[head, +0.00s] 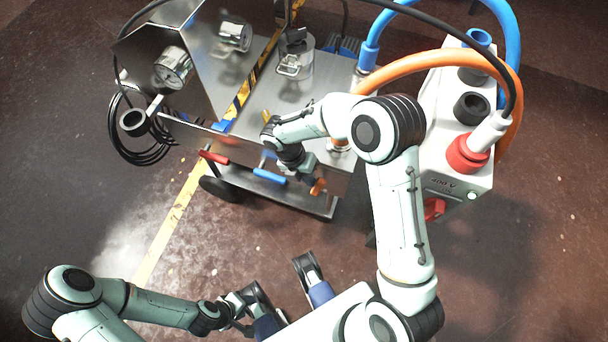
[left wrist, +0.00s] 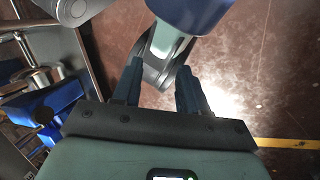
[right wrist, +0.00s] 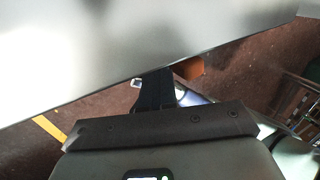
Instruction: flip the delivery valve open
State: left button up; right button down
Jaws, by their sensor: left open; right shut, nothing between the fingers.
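A steel machine on a cart (head: 275,100) has several levers low on its front: a red lever (head: 213,157), a blue lever (head: 269,176) and an orange lever (head: 318,187). I cannot tell from labels which is the delivery valve. My right gripper (head: 309,178) is shut and empty, close by the orange lever. In the right wrist view its fingers (right wrist: 155,90) are together below a steel panel, and an orange piece (right wrist: 190,68) shows just past them; contact is unclear. My left gripper (left wrist: 160,88) is open and empty, low over the floor near my base, away from the machine.
A yellow floor line (head: 172,218) runs left of the cart. The front-left floor is clear.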

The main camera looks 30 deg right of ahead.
aim_at(319, 181)
jog(key=shift+s+d+r+p, duration=0.25)
jog(key=shift+s+d+p, duration=0.3)
jog(key=shift+s+p, duration=0.15)
pick_arm(q)
jog(key=shift+s+r+g+p, duration=0.15)
jog(key=shift+s+r+p, duration=0.15)
jog(key=shift+r, duration=0.3)
jog(key=shift+s+r+g+p, duration=0.15)
jog(key=shift+s+r+p, duration=0.1)
jog(key=shift+r, duration=0.35)
pick_arm(e)
jog(key=shift+s+d+f, duration=0.1)
jog(key=shift+s+d, duration=0.4)
